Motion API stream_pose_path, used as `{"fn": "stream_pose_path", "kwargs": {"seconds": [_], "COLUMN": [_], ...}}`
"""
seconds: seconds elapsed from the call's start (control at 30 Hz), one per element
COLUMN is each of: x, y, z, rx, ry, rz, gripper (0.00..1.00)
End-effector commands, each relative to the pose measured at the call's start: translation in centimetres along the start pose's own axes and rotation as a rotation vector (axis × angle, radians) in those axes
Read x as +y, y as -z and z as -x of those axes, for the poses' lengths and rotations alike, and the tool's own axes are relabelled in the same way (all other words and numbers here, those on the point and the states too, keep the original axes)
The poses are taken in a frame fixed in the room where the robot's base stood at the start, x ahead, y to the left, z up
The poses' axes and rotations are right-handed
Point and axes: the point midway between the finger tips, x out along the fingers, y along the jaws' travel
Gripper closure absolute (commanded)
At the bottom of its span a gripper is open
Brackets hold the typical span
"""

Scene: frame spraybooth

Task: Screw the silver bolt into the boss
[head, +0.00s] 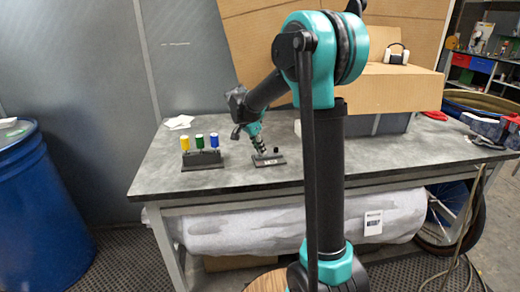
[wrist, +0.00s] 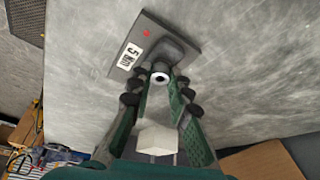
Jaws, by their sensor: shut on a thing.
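A small dark plate (head: 270,161) lies on the grey table, with a short dark post (head: 276,149) standing on it. My gripper (head: 260,149) reaches down to the plate, just left of the post. In the wrist view the plate (wrist: 146,42) carries a "5 Nm" label and a red dot. There, my gripper (wrist: 160,85) is shut on a small silver round piece with a dark centre, the silver bolt (wrist: 160,78) seen end-on. The bolt sits close to a dark raised block, the boss (wrist: 174,50), on the plate. Whether its thread is in the boss is hidden.
A dark rack (head: 202,160) with yellow, green and blue-topped pieces stands left of the plate. White paper (head: 179,122) lies behind it. A grey bin (head: 385,124) and cardboard box (head: 385,85) stand at the right. The table front is clear.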

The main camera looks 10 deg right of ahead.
Motion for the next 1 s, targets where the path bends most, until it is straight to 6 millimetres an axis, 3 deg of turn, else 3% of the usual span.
{"fn": "stream_pose_path", "kwargs": {"seconds": [0.17,0.5,0.83,1.0], "x": [-0.07,-0.27,-0.25,-0.42], "y": [0.0,0.05,0.04,0.16], "z": [-0.02,-0.06,-0.05,-0.1], "rx": [-0.001,-0.001,-0.001,0.0], "ry": [-0.018,-0.148,-0.156,-0.219], "rz": [-0.04,-0.356,-0.376,-0.525], "gripper": [1.0,1.0,1.0,1.0]}}
